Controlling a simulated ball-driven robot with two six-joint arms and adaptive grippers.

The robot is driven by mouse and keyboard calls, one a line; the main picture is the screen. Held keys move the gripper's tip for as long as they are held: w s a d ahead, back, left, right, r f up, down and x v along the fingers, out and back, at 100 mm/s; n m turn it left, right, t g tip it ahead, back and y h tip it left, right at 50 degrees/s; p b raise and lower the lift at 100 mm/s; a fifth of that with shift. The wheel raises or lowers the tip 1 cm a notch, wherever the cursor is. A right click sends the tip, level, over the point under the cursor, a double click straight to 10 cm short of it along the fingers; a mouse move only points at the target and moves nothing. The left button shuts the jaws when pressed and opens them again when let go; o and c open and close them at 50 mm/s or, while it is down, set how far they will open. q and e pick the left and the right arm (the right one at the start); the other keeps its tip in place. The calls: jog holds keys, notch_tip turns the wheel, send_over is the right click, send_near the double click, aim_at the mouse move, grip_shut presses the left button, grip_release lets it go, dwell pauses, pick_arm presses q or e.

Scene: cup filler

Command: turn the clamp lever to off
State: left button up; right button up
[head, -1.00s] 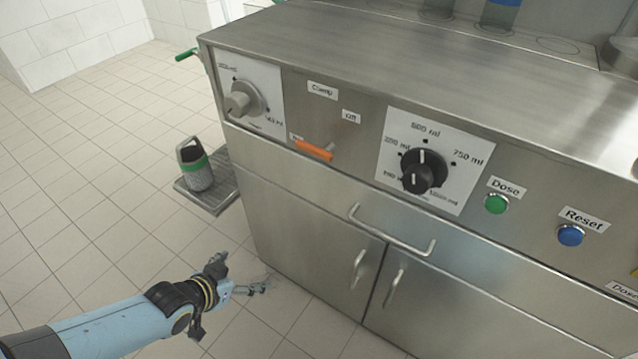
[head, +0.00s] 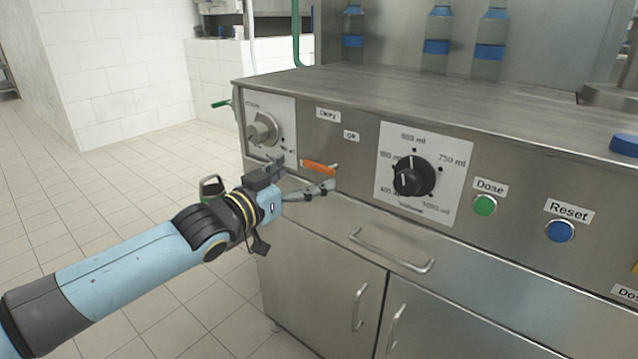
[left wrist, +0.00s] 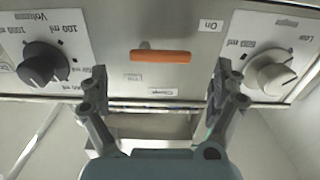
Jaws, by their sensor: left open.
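The orange clamp lever (head: 320,167) lies nearly level on the steel front panel, below the "Clamp" label (head: 328,115) and the "Off" label (head: 351,135). The left wrist view shows the panel upside down, with the lever (left wrist: 161,56) ahead between my fingers and an "On" label (left wrist: 211,25) near its end. My left gripper (head: 303,176) is open and empty. Its fingers are spread wide in the left wrist view (left wrist: 159,74), one on each side of the lever, and do not appear to touch it. My right gripper is not in view.
A grey knob (head: 262,130) and a black dial (head: 413,176) flank the lever. Green Dose (head: 485,205) and blue Reset (head: 559,231) buttons are farther right. A drawer handle (head: 392,250) sticks out below. Bottles (head: 436,45) stand behind the machine top.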

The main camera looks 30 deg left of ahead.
aim_at(317, 168)
pick_arm(q)
jog(key=shift+w+r+p, duration=0.1)
jog(key=shift+w+p, duration=0.85)
jog(key=shift+w, duration=0.25)
jog(key=shift+w+d+p, duration=0.15)
jog(key=shift+w+p, duration=0.15)
jog(key=shift+w, duration=1.1)
jog(key=c, duration=1.1)
